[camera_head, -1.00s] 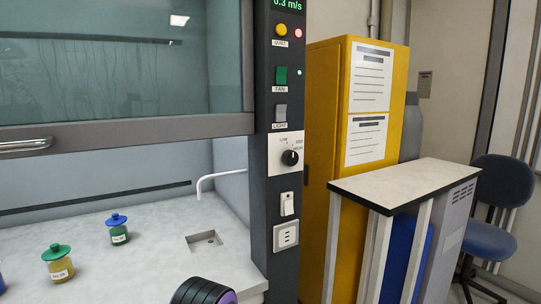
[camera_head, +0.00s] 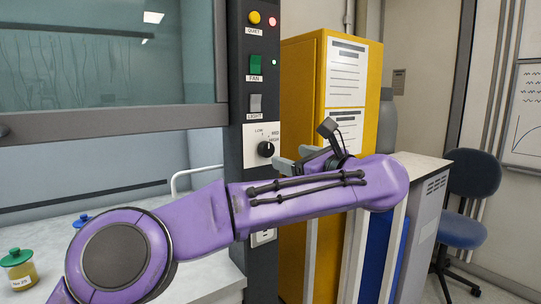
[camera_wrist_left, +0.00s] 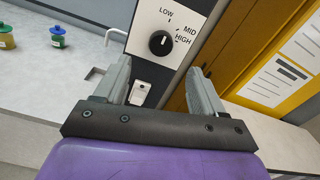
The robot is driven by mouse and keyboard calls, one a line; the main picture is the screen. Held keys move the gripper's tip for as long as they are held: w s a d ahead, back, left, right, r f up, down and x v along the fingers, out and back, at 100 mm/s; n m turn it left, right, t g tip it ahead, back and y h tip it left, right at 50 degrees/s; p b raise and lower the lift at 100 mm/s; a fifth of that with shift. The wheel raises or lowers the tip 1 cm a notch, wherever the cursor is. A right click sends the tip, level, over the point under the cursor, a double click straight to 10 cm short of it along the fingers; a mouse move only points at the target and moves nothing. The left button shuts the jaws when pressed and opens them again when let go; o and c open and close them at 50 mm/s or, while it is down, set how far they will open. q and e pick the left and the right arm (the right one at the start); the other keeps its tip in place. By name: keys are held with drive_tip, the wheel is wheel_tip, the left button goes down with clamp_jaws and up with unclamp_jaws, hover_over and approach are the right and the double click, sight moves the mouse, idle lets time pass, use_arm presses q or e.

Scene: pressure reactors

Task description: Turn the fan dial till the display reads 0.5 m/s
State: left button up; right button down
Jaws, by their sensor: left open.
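The fan dial (camera_head: 265,149) is a black round knob on a white plate marked LOW, MID and HIGH, set on the dark control post. It also shows in the left wrist view (camera_wrist_left: 160,43), just beyond my fingertips. Its exact setting is hard to read. My left gripper (camera_wrist_left: 160,70) is open and empty, with its grey fingers spread below the dial and apart from it. In the head view, the left gripper (camera_head: 294,160) is just right of and below the dial. The display is out of the head view, so its reading is hidden. My right gripper is not in view.
Above the dial are the light switch (camera_head: 255,103), green fan switch (camera_head: 255,65) and yellow quiet button (camera_head: 254,17). The hood's glass sash (camera_head: 105,60) is at left. A yellow cabinet (camera_head: 302,90) and a white-topped stand (camera_head: 425,165) are at right.

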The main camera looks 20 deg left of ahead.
sight(269, 151)
use_arm(q)
drive_tip(key=p+x, duration=0.2)
drive_tip(key=x, duration=0.7)
drive_tip(key=shift+f, duration=0.1)
drive_tip(key=shift+w+a+f, duration=0.1)
drive_tip(key=shift+w+a, duration=0.15)
drive_tip(key=shift+w, duration=0.2)
drive_tip(key=c, duration=1.1)
